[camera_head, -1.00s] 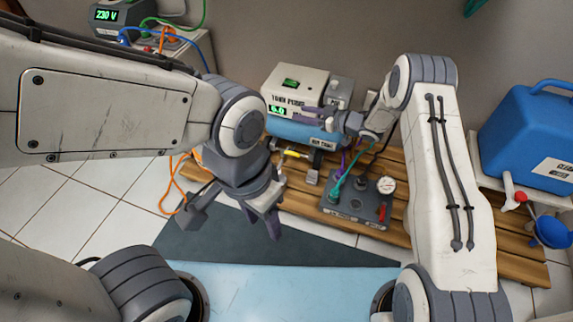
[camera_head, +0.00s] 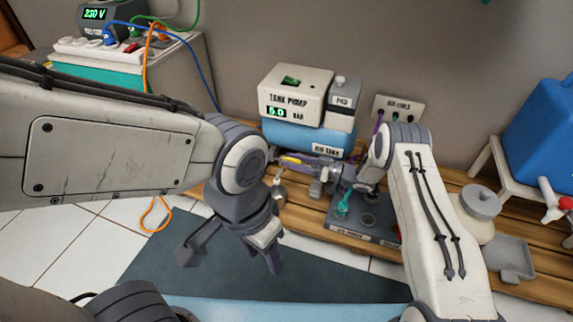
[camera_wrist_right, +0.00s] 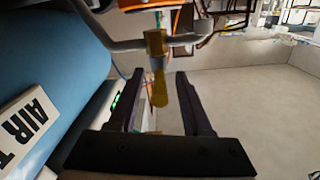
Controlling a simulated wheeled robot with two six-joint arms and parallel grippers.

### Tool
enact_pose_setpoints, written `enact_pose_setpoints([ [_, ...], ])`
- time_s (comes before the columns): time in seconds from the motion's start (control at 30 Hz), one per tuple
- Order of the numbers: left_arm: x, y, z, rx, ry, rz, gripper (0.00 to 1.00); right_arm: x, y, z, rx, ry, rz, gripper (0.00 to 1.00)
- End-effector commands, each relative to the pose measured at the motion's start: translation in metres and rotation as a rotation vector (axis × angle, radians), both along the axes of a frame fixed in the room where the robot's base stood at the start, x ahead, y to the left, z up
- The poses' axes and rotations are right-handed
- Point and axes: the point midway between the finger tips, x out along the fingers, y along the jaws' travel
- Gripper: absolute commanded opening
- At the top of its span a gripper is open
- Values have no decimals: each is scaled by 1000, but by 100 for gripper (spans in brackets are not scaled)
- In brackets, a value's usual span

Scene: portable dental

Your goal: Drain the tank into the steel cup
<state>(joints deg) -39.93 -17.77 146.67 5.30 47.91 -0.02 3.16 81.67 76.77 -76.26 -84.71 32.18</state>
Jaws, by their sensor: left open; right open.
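The blue air tank (camera_head: 282,133) lies under the tank pump in the head view; its side and label fill the left of the right wrist view (camera_wrist_right: 60,50). A yellow valve handle (camera_wrist_right: 158,88) lies between the fingers of my open right gripper (camera_wrist_right: 160,76), with no clear contact; the handle also shows below the tank in the head view (camera_head: 291,160). A small steel cup (camera_head: 279,193) appears to stand below the handle, partly hidden by my left arm. My left gripper (camera_head: 231,257) is open and empty, hanging over the dark mat, left of the cup.
The tank pump (camera_head: 297,90) sits on top of the tank. A dark control block (camera_head: 365,215) with a teal plug is on the wooden pallet (camera_head: 540,283). A blue jug (camera_head: 545,130) stands at right. White floor tiles are open at left.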

Motion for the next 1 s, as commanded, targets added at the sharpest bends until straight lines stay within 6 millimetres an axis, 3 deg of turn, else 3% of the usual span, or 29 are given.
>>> enact_pose_setpoints([
  [0.17,0,0,-13,0,0,0,50,6,17,-2,-1,-1,0,49],
  [0.5,0,0,-13,0,0,0,50,8,20,1,-1,0,-3,49],
  [0.53,0,0,-13,0,0,0,50,8,20,1,-1,0,-3,42],
  [0.63,0,0,-13,0,0,0,50,8,20,0,0,0,-2,3],
  [0.67,0,0,-13,0,0,0,50,7,20,0,0,0,-2,0],
  [1.0,0,0,-5,0,0,0,50,6,21,3,0,4,-25,0],
])
